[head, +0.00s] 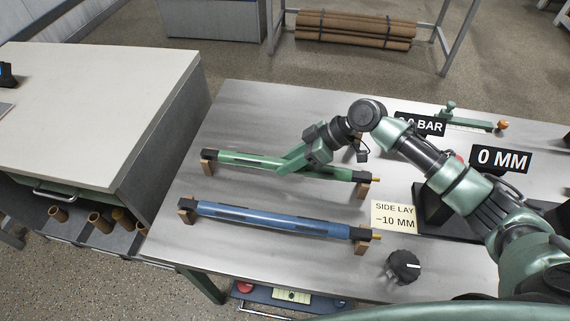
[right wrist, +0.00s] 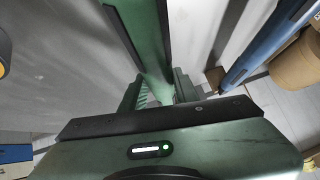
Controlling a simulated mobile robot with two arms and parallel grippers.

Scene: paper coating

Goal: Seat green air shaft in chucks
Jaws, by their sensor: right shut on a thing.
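The green air shaft (head: 240,159) lies lengthwise across the left part of the metal table. Its ends are at two wooden rests and look to be on them. My right gripper (head: 288,164) reaches in from the right and is shut on the shaft near its middle. In the right wrist view the green shaft (right wrist: 143,35) runs down between my gripper fingers (right wrist: 160,92). I cannot make out the chucks clearly; my right arm covers part of the dark stand (head: 430,208) at the right. My left gripper is not in view.
A blue shaft (head: 270,220) lies on its own rests in front of the green one. A side lay sign (head: 394,217), a black knob (head: 403,266) and the 0 MM sign (head: 500,159) stand to the right. A cabinet (head: 100,100) stands left of the table.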

